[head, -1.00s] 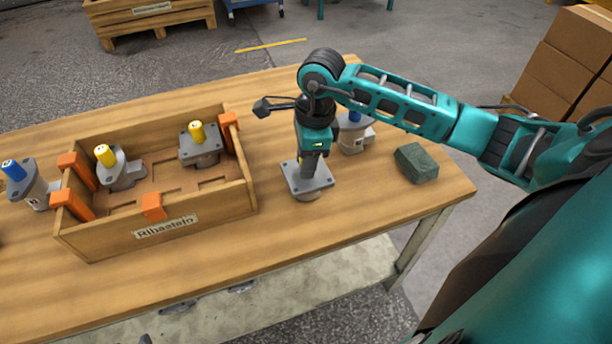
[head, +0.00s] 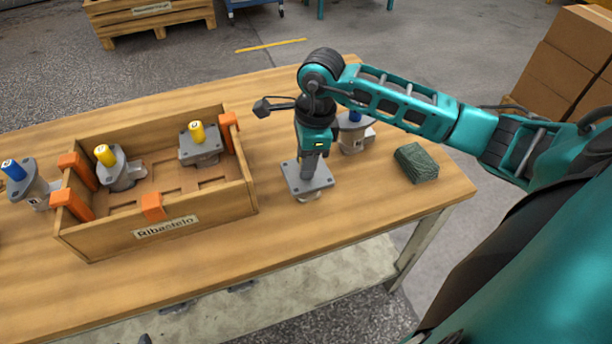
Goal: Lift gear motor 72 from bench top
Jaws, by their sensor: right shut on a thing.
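A grey gear motor (head: 306,182) with a square flange facing up is at the bench top (head: 350,225), right of the crate. My right gripper (head: 311,165) points down from above and is shut on this motor's upright shaft. The fingers hide most of the shaft, and no number can be read. I cannot tell whether the motor's base touches the wood. A second motor with a blue cap (head: 355,117) stands just behind, partly hidden by my right arm. My left gripper is not in view.
A wooden crate (head: 215,212) with orange corner pieces holds two yellow-capped motors (head: 122,172) (head: 200,147). Another blue-capped motor (head: 30,187) stands left of it. A dark green block (head: 417,163) lies to the right. The bench front is clear.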

